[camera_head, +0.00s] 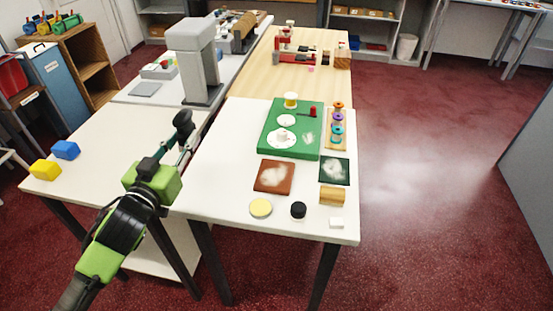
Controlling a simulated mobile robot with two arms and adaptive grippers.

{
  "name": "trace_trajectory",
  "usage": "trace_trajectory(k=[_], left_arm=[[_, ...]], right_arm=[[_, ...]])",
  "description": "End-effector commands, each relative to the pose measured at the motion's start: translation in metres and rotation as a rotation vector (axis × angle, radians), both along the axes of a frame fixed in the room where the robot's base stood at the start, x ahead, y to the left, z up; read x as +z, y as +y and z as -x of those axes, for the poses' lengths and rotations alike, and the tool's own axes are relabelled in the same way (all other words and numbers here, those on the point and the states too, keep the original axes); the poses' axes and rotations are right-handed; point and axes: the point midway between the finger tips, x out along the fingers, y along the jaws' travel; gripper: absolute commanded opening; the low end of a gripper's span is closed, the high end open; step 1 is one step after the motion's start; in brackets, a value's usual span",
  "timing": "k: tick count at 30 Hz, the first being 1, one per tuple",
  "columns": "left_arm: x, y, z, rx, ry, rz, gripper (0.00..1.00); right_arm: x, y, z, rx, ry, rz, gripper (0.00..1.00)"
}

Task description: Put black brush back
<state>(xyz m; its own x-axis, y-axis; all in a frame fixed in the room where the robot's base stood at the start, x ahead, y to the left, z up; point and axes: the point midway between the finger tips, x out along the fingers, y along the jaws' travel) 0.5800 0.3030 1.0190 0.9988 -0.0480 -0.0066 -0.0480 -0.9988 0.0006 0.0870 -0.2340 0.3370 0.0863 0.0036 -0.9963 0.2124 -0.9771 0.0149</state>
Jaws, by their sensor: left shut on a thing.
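My left gripper (183,146) reaches in from the left, over the gap between the two white tables. It is shut on a dark, round-ended thing (183,119) that appears to be the black brush, held up at the fingertips; its lower part is partly hidden by the fingers. A short round black-topped piece (298,210) stands at the front of the right white table (220,190), apart from the gripper. My right gripper is not in view.
The right table holds a green board (272,142) with white discs, a rack of coloured spools (337,125), brown (274,176) and dark green (334,171) swatches, a yellow disc (260,208) and a wooden block (332,195). A grey tower (196,62) stands behind the gripper. Blue (66,150) and yellow (45,170) blocks lie left.

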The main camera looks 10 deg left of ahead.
Motion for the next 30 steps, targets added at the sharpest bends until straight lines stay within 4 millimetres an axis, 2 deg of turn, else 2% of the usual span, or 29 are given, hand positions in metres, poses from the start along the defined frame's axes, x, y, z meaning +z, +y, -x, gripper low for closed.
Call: trace_trajectory(k=[2, 5, 15, 18, 21, 30], left_arm=[[-0.001, 0.005, -0.005, 0.004, -0.002, 0.002, 0.04], [-0.004, -0.006, -0.008, 0.005, 0.000, 0.007, 0.04], [-0.039, -0.087, -0.014, 0.004, 0.000, 0.009, 0.04], [-0.063, -0.101, -0.015, 0.005, 0.004, 0.007, 0.04], [-0.077, -0.113, -0.016, 0.006, 0.002, 0.006, 0.04], [-0.101, -0.133, -0.017, 0.005, 0.002, 0.004, 0.04]], right_arm=[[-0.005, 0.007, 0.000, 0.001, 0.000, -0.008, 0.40], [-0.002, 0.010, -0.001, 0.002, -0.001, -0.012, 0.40], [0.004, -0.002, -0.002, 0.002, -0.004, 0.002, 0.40], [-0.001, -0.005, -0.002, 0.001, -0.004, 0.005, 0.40], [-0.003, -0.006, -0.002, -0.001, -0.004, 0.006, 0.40], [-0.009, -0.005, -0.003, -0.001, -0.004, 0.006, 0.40]])
